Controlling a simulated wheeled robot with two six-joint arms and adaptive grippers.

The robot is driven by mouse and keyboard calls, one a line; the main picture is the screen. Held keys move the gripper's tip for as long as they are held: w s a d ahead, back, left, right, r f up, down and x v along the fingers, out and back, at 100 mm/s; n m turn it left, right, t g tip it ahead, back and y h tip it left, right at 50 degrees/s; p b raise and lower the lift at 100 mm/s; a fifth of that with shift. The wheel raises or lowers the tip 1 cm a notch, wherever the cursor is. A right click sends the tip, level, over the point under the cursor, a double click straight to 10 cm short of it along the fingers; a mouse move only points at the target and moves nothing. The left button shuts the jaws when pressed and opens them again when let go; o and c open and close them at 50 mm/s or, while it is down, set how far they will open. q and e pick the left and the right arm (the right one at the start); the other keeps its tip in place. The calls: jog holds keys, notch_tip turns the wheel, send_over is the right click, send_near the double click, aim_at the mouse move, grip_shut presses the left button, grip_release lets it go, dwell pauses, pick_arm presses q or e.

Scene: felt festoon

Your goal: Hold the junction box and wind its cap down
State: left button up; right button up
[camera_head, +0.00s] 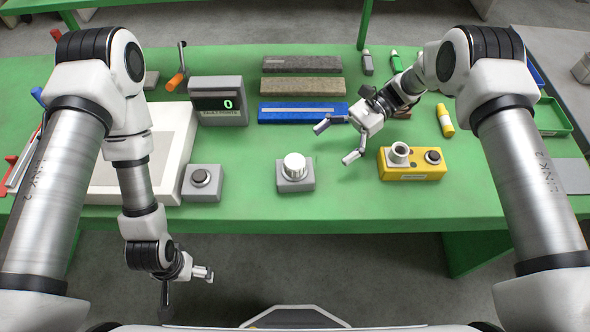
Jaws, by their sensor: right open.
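The junction box (296,186) is a small grey block standing near the middle of the green table's front part. A white ribbed round cap (294,164) sits upright on top of it. How far the cap is screwed down cannot be told from here. My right gripper (335,143) is open and empty, above the table to the right of and behind the box, its fingers spread toward the lower left. It touches neither cap nor box. My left gripper (188,291) hangs low in front of the table's front edge, left of the box, fingers apart and empty.
A grey button block (203,189) stands left of the box, a yellow box (411,173) with two round fittings to the right. Blue (303,111), tan and dark bars lie behind, beside a grey counter display (218,101). Green table (335,205) is clear around the box.

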aim_at(299, 171)
jog(key=x, duration=1)
jog(key=shift+d, duration=0.1)
jog(key=shift+c, duration=0.4)
grip_shut()
jog(key=c, duration=1.8)
grip_release()
jog(key=o, duration=1.6)
